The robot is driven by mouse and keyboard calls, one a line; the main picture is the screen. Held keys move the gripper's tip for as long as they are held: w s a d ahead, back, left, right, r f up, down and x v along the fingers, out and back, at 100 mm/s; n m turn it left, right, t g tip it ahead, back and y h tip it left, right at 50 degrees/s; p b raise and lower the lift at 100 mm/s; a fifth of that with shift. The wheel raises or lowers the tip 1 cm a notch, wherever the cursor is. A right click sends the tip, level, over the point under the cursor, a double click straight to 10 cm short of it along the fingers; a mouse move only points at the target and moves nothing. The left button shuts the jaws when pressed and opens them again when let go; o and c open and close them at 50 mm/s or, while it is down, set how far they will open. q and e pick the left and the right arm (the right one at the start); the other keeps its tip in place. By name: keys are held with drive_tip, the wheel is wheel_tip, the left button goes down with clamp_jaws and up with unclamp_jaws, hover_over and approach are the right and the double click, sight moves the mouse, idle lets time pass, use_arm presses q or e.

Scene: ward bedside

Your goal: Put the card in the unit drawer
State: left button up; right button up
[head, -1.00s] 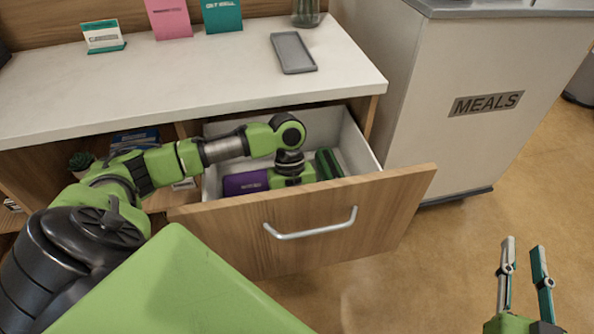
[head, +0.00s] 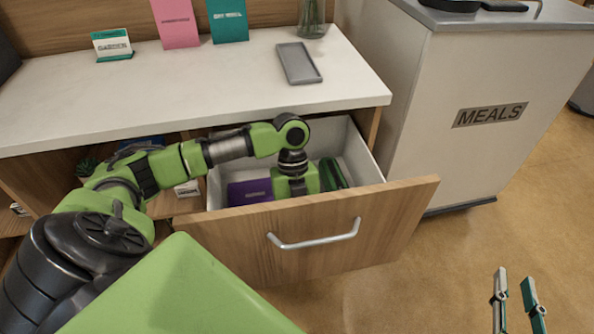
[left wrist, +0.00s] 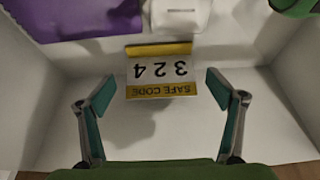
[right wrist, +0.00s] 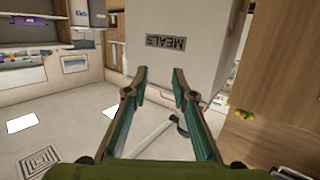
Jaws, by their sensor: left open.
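The card (left wrist: 160,72) is white with yellow bands, reads "SAFE CODE 324", and appears upside down in the left wrist view. It lies inside the open unit drawer (head: 310,229), near the white inner floor. My left gripper (left wrist: 160,80) is inside the drawer, open, with its fingertips apart on either side of the card and not touching it. In the head view its fingers are hidden behind the drawer front. My right gripper (head: 514,280) is open and empty, low at the right over the floor; it also shows in the right wrist view (right wrist: 160,72).
A purple item (head: 250,191) and a dark green item (head: 333,174) lie in the drawer; a white object (left wrist: 176,14) is beyond the card. The countertop (head: 200,90) holds a grey tray (head: 298,63) and stand-up cards. The MEALS cart (head: 490,80) stands at right.

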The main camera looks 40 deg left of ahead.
use_arm(q)
drive_tip(key=p+v, duration=0.2)
drive_tip(key=v, duration=0.7)
drive_tip(key=shift+r+p, duration=0.35)
drive_tip(key=shift+p, duration=0.05)
use_arm(e)
drive_tip(key=s+d+f+g+h, duration=0.1)
drive_tip(key=s+d+f+g, duration=0.1)
drive_tip(key=s+f+g, duration=0.2)
drive_tip(key=s+d+f+g+h, duration=0.1)
drive_tip(key=s+d+f+g, duration=0.1)
drive_tip(key=s+f+g, duration=0.2)
drive_tip(key=shift+s+d+f, duration=0.25)
drive_tip(key=shift+s+f, duration=1.1)
drive_tip(key=shift+f, duration=1)
use_arm(q)
drive_tip(key=shift+w, duration=0.1)
